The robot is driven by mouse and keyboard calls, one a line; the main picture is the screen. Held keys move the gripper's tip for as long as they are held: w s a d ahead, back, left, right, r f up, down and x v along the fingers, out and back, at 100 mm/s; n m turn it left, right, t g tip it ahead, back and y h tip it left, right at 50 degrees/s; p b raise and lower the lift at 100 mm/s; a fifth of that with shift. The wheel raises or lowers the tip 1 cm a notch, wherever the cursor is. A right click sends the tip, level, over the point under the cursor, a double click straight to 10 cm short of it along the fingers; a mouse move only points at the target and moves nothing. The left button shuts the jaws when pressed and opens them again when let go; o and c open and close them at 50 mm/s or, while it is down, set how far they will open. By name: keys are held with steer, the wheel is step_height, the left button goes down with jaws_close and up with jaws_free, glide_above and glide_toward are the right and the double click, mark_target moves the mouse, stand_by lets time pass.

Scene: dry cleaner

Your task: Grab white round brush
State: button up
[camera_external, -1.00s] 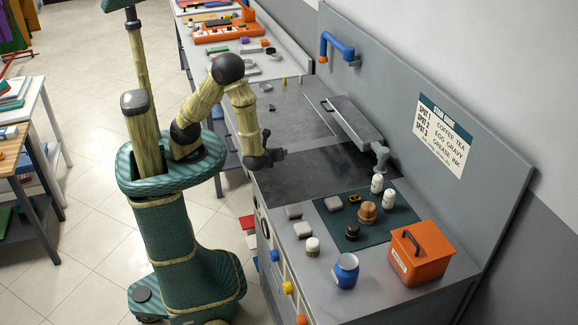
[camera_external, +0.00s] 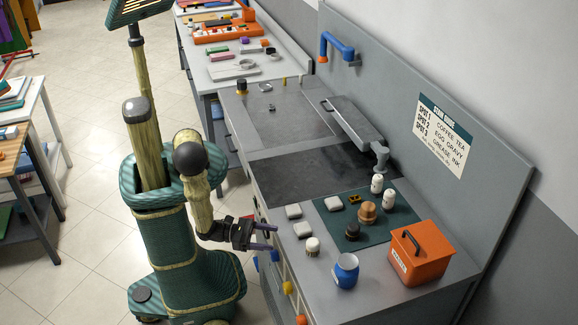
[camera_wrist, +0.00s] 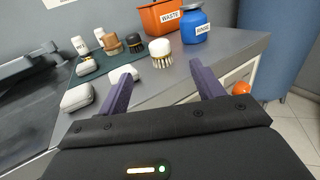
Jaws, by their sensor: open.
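The white round brush (camera_external: 312,246) stands near the front edge of the grey counter, with its white top up and tan bristles down. It also shows in the wrist view (camera_wrist: 160,54), a little beyond and between the fingertips. My gripper (camera_external: 276,237) is open and empty at the counter's front edge, to the left of the brush and apart from it. In the wrist view, both purple fingers of my gripper (camera_wrist: 162,72) are spread wide and point towards the brush.
A blue RINSE jar (camera_external: 346,270) stands to the right of the brush, with an orange WASTE box (camera_external: 420,254) beyond. A black brush (camera_external: 352,231) and a wooden brush (camera_external: 367,212) are on a green mat (camera_external: 332,222). Several pale blocks (camera_external: 302,229) lie close by.

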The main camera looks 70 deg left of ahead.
mark_target(317, 242)
steer(key=shift+w, duration=0.1)
steer(key=p+x, duration=0.3)
steer(key=x, duration=0.9)
steer(key=shift+w+r, duration=0.1)
steer(key=p+x, duration=0.1)
steer(key=x, duration=0.1)
steer(key=p+x, duration=0.1)
steer(key=x, duration=0.1)
steer(key=shift+w+r, duration=0.15)
steer(key=shift+r, duration=0.05)
steer(key=shift+w+d+f, duration=0.15)
steer(key=shift+w+d, duration=0.05)
steer(key=shift+w, duration=0.2)
steer(key=shift+c, duration=0.5)
steer(key=c, duration=1)
